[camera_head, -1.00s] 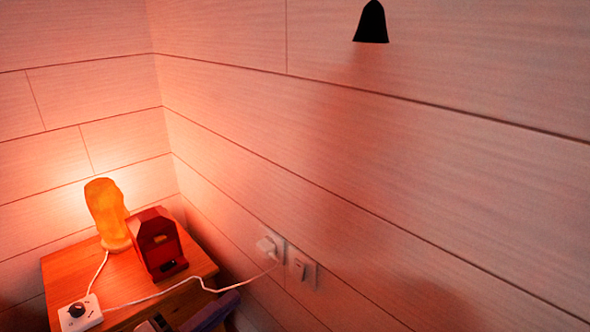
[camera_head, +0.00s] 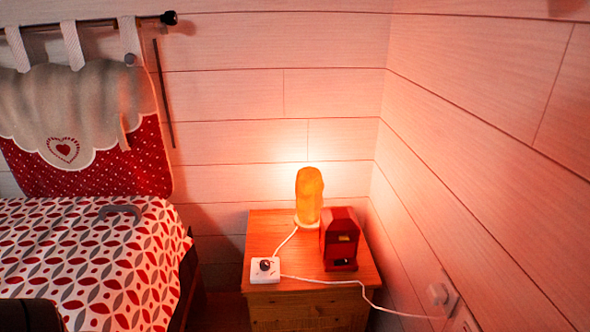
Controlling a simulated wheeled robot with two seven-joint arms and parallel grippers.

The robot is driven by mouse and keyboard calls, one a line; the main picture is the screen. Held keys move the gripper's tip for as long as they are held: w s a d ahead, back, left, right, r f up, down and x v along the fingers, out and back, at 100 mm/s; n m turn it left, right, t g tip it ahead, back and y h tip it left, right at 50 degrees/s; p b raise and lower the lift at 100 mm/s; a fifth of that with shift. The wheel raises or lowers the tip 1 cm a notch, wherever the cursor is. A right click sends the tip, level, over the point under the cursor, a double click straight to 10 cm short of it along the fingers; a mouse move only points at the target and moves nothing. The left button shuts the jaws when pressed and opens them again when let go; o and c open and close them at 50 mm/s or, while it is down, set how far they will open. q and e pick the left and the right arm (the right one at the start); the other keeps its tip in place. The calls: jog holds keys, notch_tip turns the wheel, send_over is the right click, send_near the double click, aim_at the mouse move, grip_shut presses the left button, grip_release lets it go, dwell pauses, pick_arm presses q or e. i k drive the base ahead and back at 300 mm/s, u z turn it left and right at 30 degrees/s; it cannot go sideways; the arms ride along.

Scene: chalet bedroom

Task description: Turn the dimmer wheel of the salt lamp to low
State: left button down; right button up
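The salt lamp (camera_head: 309,196) glows orange at the back of a wooden bedside table. A white cord runs from its base to a small white dimmer box (camera_head: 264,274) at the table's front left corner. The dark round dimmer wheel (camera_head: 265,265) sits on top of the box. It is too small to read its setting. A second white cord leaves the box to the right, towards the wall.
A red house-shaped box (camera_head: 339,239) stands right of the lamp on the wooden bedside table (camera_head: 298,291). A bed with a patterned cover (camera_head: 85,260) is on the left, with a grey curved thing (camera_head: 121,211) on it. A wall plug (camera_head: 438,296) is at right.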

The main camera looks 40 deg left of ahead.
aim_at(264, 264)
jog(key=u, duration=1.55)
jog(key=i, duration=0.95)
jog(key=u, duration=0.55)
